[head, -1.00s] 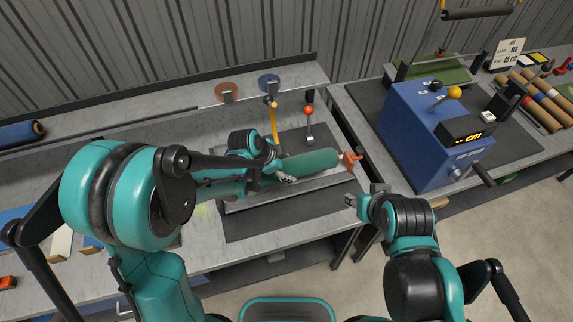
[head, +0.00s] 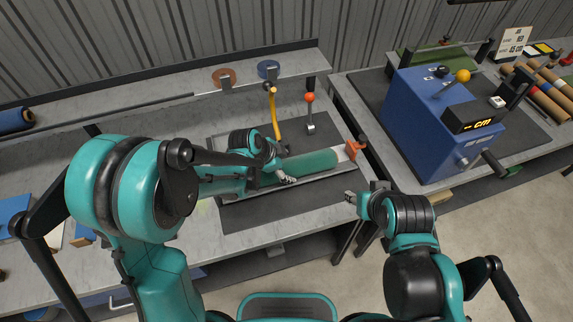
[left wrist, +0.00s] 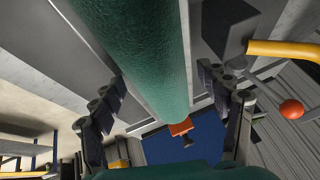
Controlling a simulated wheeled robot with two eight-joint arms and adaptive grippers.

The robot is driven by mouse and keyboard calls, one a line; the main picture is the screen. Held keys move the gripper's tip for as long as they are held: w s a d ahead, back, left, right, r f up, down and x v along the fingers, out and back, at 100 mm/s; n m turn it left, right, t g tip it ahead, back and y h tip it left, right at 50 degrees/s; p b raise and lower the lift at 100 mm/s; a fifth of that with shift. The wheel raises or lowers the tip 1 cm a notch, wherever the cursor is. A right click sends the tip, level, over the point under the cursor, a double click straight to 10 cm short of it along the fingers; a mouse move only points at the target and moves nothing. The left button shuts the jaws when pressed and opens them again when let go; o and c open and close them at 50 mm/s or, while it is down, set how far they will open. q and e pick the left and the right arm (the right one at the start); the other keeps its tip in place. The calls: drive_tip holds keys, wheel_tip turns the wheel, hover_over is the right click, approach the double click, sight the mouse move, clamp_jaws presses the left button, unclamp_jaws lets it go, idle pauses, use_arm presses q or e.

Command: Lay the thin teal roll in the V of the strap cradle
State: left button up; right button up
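The thin teal roll (head: 310,163) lies lengthwise in the long pale metal V of the strap cradle (head: 318,178), its far end a little short of the orange end piece (head: 353,150). My left gripper (head: 281,170) is at the roll's near part, and my arm hides the rest. In the left wrist view the roll (left wrist: 145,50) runs between the open fingers (left wrist: 165,85), with a gap showing on each side. The orange piece (left wrist: 181,127) shows beyond its end. My right gripper (head: 364,193) appears open and empty, off the bench's front edge.
A yellow lever (head: 274,112) and a red-knobbed lever (head: 310,114) stand behind the cradle. A blue machine (head: 425,125) stands on the bench at right. The dark mat (head: 290,205) before the cradle is clear.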

idle(0.3)
use_arm(q)
drive_tip(key=v, duration=1.2)
drive_tip(key=s+a+n+t+y+b, duration=0.3)
drive_tip(key=s+a+n+y, duration=0.1)
drive_tip(key=s+a+n, duration=0.8)
drive_tip(key=s+n, duration=0.2)
drive_tip(key=n, duration=0.1)
drive_tip(key=shift+s+a+n+y, duration=0.2)
drive_tip(key=shift+a+n+y, duration=0.1)
drive_tip(key=shift+y, duration=0.1)
